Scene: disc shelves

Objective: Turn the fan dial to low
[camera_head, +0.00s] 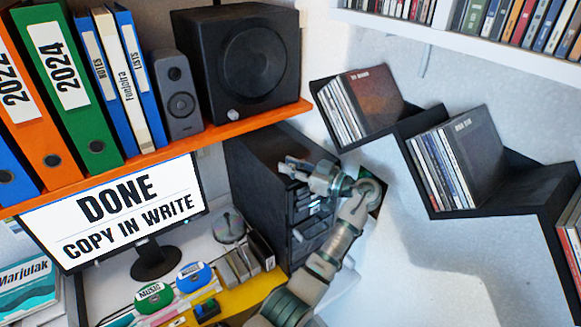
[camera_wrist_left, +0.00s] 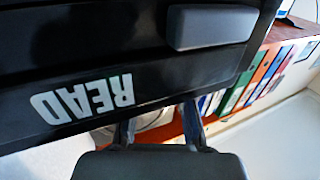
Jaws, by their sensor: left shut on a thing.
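A small round grey thing (camera_head: 228,226) stands on the desk beside the monitor in the head view. It may be the fan, but I cannot make out a dial. A black tower with several drive fronts (camera_head: 262,160) stands under the orange shelf. My left gripper (camera_head: 290,168) is at the tower's upper front. In the left wrist view, a black panel marked READ (camera_wrist_left: 82,99), upside down, with a grey button (camera_wrist_left: 210,27), fills the top. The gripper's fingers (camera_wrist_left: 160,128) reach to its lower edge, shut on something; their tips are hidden. My right gripper is out of view.
A monitor (camera_head: 125,212) reads DONE, COPY IN WRITE. Discs and a yellow tray (camera_head: 250,300) lie in front. The orange shelf (camera_head: 150,160) above carries binders and a black speaker (camera_head: 205,85). Black stepped shelves (camera_head: 432,125) with disc cases hang on the right wall.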

